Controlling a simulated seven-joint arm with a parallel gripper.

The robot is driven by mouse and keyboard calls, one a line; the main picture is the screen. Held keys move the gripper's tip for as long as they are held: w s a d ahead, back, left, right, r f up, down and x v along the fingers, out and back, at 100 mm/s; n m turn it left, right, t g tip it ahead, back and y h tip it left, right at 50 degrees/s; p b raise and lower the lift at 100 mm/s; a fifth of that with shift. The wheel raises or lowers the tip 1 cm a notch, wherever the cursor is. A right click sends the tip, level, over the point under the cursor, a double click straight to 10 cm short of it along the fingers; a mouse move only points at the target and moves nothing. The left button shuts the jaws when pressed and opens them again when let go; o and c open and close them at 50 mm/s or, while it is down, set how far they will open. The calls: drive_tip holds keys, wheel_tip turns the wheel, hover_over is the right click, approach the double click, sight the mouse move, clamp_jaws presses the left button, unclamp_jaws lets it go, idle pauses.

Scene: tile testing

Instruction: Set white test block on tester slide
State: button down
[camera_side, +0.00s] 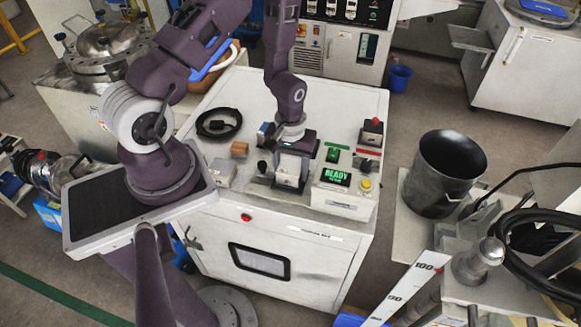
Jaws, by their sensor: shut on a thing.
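My gripper (291,168) points down over the white cabinet top, beside the tester (344,190) with its green READY display. It is shut on the white test block (287,176), a small pale block low between the fingers. The fingers hide part of the block. The dark tester slide (264,183) lies around and under the block, left of the display. I cannot tell whether the block touches the slide or hangs just above it.
A red-topped button box (372,131) stands to the right. The cabinet top (345,103) is clear behind it.

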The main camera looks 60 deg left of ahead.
drive_tip(key=shift+f, duration=0.25)
idle(0.3)
drive_tip(key=shift+c, duration=0.2)
unclamp_jaws()
drive_tip(key=shift+r, duration=3.05)
